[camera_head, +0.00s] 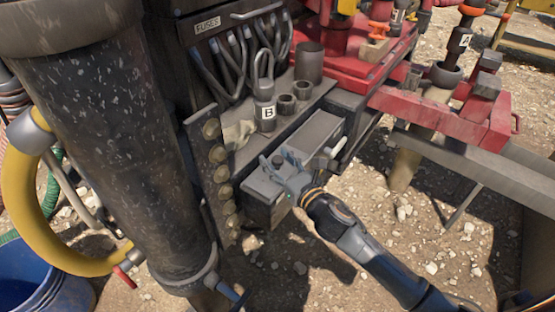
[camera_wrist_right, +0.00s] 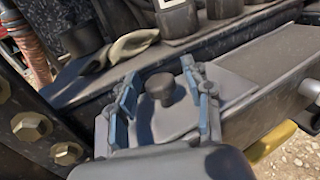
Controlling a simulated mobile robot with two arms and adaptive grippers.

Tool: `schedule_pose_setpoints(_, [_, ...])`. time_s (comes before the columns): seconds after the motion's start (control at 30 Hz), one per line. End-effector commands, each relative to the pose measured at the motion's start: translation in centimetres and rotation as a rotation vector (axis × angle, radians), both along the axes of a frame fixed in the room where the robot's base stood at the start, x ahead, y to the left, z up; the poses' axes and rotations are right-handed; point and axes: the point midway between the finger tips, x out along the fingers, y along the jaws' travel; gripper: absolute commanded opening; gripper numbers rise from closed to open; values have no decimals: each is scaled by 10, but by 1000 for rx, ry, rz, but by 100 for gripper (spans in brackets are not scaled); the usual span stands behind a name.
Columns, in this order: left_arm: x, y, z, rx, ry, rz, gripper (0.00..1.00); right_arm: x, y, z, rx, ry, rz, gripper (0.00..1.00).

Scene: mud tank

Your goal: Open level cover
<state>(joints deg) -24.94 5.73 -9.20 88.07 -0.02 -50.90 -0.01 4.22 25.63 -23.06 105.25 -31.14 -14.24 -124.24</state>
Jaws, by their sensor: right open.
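The level cover (camera_head: 256,186) is a flat grey plate on top of a grey box beside the dark bolted plate. A dark round knob (camera_wrist_right: 160,86) stands up from the cover and also shows in the head view (camera_head: 277,161). My right gripper (camera_head: 279,163) is open, with its blue-grey fingers on either side of the knob. In the right wrist view the fingers (camera_wrist_right: 160,90) stand apart around the knob, with a visible gap at each side. My left gripper is not in view.
A large dark cylinder (camera_head: 115,150) stands left. A blue barrel (camera_head: 40,280) is lower left. Red steelwork (camera_head: 440,110) is right. Gravel ground is open at lower right.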

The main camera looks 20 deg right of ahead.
Motion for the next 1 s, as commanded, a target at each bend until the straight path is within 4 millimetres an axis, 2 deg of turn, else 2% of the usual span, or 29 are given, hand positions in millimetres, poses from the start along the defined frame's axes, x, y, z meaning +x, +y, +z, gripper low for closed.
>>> schedule_pose_setpoints(0.27, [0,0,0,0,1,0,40,1,0,-1,0,1,0,50])
schedule_pose_setpoints(0.5, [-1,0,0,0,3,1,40,1,0,0,0,1,0,3])
schedule_pose_setpoints(0.53, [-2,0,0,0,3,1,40,1,0,0,0,1,0,0])
schedule_pose_setpoints(0.83, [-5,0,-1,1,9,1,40,4,-3,0,-1,1,0,0])
schedule_pose_setpoints(1.0, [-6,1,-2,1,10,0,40,19,-24,1,-6,-1,-5,0])
